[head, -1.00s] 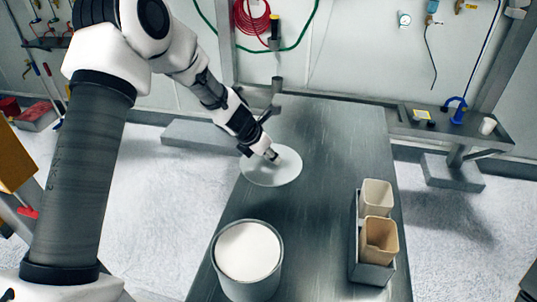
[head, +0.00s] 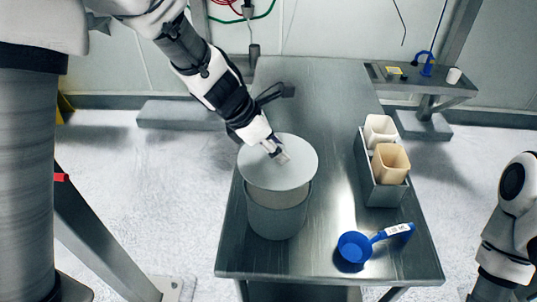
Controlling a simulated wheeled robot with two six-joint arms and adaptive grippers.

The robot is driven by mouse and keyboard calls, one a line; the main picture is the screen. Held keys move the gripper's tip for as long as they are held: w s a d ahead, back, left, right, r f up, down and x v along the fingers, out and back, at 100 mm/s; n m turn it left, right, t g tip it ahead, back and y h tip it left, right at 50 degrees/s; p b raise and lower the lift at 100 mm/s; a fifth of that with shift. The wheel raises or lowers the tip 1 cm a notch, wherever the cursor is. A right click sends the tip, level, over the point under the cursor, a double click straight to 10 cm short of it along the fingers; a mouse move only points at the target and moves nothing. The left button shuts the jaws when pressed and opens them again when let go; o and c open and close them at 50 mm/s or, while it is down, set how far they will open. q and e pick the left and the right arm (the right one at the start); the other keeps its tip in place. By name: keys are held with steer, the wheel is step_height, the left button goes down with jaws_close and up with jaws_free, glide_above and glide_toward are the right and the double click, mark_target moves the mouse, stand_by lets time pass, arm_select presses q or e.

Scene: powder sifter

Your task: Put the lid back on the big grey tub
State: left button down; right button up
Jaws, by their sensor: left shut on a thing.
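The big grey tub (head: 278,220) stands upright on the metal table, towards its front left. My left gripper (head: 277,153) is shut on the round pale grey lid (head: 258,172), at the middle of its top. The lid is held roughly level above the tub and covers the far part of its opening from this view. A pale strip of the tub's inside shows between the lid's near edge and the rim, so the lid looks raised off the rim. My right arm shows at the right edge, with its gripper out of the picture.
The metal table (head: 300,85) has clear room behind the tub. A blue scoop (head: 354,247) with a labelled handle lies at the front right.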

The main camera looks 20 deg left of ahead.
mark_target(272, 160)
arm_select(q)
steer(key=shift+w+d+f+b, duration=0.25)
steer(key=shift+w+f+b, duration=0.1)
steer(key=shift+f, duration=0.15)
step_height(272, 160, down, 5)
steer(key=b, duration=0.4)
steer(key=shift+s+a+r, duration=0.15)
steer(key=shift+f+b, duration=0.45)
steer(key=shift+b, duration=0.1)
steer(key=shift+r, duration=0.1)
steer(key=shift+f, duration=0.2)
stand_by(0.8)
steer(key=shift+c, duration=1.2)
jaws_free()
